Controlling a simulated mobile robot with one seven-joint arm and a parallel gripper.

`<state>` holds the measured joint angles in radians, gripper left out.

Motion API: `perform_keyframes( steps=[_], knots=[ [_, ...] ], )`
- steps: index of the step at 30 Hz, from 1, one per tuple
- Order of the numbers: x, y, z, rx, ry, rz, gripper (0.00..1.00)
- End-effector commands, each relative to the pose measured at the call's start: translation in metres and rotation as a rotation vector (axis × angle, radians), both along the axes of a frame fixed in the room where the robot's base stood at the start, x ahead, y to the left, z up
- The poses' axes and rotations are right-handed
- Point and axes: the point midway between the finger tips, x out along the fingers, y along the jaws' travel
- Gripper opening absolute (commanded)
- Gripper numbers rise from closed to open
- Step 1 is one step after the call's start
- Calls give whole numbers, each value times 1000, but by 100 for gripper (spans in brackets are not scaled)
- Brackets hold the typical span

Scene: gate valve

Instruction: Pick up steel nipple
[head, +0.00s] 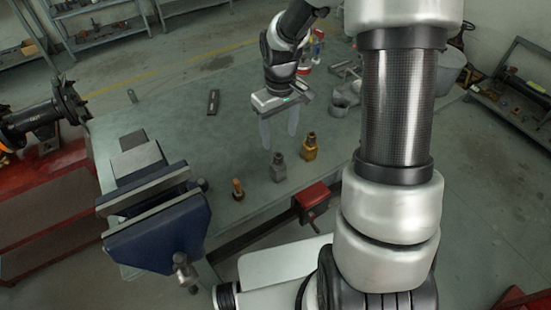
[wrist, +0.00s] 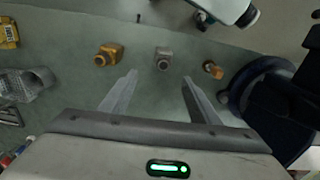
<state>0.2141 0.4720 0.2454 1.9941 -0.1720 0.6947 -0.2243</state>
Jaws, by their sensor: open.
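The steel nipple (head: 278,167) is a small grey fitting with a threaded top, upright on the green bench top near its front edge. In the wrist view the steel nipple (wrist: 163,58) shows just beyond the fingertips, about midway between them. My gripper (head: 279,140) hangs over the bench with its fingers pointing down, a little behind the nipple in the head view. In the wrist view my gripper (wrist: 160,77) is open, with nothing between its fingers. I cannot tell the exact height of the fingertips above the bench.
A brass fitting (head: 310,149) stands right of the nipple, and a smaller copper-coloured one (head: 238,188) stands left. A blue vise (head: 160,225) is clamped at the bench's front left. Grey metal parts (head: 342,100) lie behind on the right. The bench's middle (head: 200,140) is clear.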

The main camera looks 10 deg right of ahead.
Motion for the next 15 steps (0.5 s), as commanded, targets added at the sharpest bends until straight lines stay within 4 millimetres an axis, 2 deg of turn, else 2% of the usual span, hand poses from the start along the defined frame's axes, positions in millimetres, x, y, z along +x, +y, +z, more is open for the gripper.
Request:
perform_keyframes(
  steps=[1, 9, 15],
  knots=[
    [-2, 0, -13, 1, 7, 0, 56],
    [-2, 1, -71, 0, 5, 0, 56],
    [-1, 0, -95, -1, 2, -1, 56]
  ],
)
